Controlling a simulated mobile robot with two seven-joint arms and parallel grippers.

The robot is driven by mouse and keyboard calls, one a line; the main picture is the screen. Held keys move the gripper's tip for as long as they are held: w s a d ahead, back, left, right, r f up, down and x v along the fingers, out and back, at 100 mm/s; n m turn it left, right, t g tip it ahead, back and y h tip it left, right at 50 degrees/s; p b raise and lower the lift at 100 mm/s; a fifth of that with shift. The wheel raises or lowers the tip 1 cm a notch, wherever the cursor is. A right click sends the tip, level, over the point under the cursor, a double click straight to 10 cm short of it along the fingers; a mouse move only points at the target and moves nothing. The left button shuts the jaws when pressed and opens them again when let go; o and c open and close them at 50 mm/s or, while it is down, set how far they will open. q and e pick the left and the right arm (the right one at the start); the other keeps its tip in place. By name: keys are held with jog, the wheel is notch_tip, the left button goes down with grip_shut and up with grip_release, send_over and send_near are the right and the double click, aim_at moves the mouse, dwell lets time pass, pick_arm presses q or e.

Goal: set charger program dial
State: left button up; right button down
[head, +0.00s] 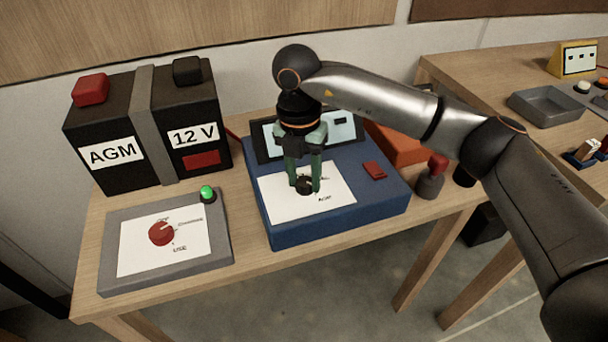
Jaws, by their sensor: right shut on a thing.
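The blue charger (340,208) stands in the middle of the wooden table, with a white program label (335,192) on its top and a display (345,127) behind it. A small black dial (306,187) sits on the label; "AGM" is readable near its lower right. My right gripper (306,182) points down from above and is shut on the dial. Its fingers and wrist hide most of the dial, part of the label and part of the display, so I cannot tell where the dial points. My left gripper is not in view.
A black AGM 12 V battery (122,152) stands at the back left. A grey switch box (120,277) with a red knob (162,233) and lit green lamp (207,193) lies in front. A red-topped clamp (431,178) stands right of the charger. Another table (480,80) is at right.

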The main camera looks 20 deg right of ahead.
aim_at(301, 180)
jog(key=c, duration=0.7)
grip_release()
jog(key=shift+c, duration=0.2)
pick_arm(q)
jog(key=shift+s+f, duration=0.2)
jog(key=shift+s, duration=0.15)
pick_arm(e)
jog(key=o, duration=0.3)
pick_arm(q)
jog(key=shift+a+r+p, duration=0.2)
jog(key=shift+p, duration=0.25)
pick_arm(e)
notch_tip(301, 180, up, 13)
jog(key=shift+w+a+f, duration=0.2)
jog(key=shift+a, duration=0.05)
